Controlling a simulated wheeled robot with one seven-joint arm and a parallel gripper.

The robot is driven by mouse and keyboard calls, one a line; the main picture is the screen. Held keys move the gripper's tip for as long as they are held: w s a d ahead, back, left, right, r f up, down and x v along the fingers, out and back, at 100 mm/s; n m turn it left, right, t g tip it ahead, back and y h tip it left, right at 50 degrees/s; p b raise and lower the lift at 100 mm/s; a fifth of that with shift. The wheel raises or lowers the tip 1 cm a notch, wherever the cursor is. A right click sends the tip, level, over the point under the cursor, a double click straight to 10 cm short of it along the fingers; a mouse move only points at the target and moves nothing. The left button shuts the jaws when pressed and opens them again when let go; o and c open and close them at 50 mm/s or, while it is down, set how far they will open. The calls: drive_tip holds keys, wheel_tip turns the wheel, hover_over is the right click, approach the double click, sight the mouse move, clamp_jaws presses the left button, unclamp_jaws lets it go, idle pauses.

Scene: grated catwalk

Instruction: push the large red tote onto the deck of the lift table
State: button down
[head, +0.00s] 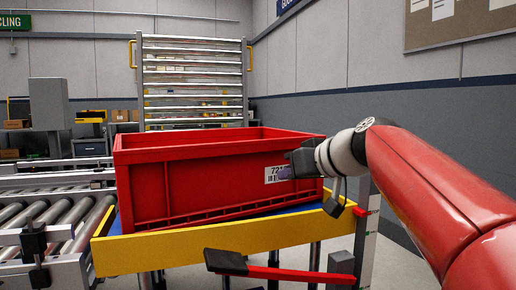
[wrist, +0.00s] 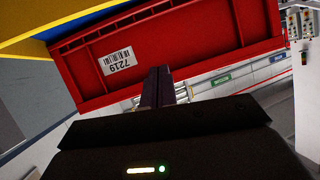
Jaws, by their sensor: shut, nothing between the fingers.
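The large red tote (head: 205,180) is upright and looks empty in the part I can see. In the head view it sits over the lift table, turned slightly against the table's yellow front edge (head: 215,246). Strips of blue deck (head: 314,207) show beside it. My gripper (head: 298,162) is shut and empty at the right part of the tote's near wall, beside the white label. In the wrist view the shut fingers (wrist: 158,86) point at the red wall (wrist: 215,45), and the label reads upside down. I cannot tell whether the fingertips touch the wall.
A roller conveyor (head: 45,225) adjoins the table on the left. A red bar with a black end (head: 270,272) crosses low in front. A grey post (head: 366,230) stands at the table's right. A rack with slats (head: 193,85) stands behind.

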drive_tip(key=w+r+n+t+y+b, duration=0.1)
drive_tip(key=w+r+n+t+y, duration=0.15)
drive_tip(key=w+r, duration=0.4)
drive_tip(key=p+x, duration=0.3)
drive_tip(key=x, duration=0.8)
drive_tip(key=shift+a, duration=0.25)
drive_tip(key=shift+s+f+g, duration=0.1)
drive_tip(key=shift+f+g, duration=0.05)
drive_tip(key=shift+g, duration=0.1)
drive_tip(key=shift+s+d+f, duration=0.1)
drive_tip(key=b, duration=0.4)
approach(250, 141)
drive_tip(key=shift+f+x, duration=0.25)
drive_tip(key=shift+x, duration=0.85)
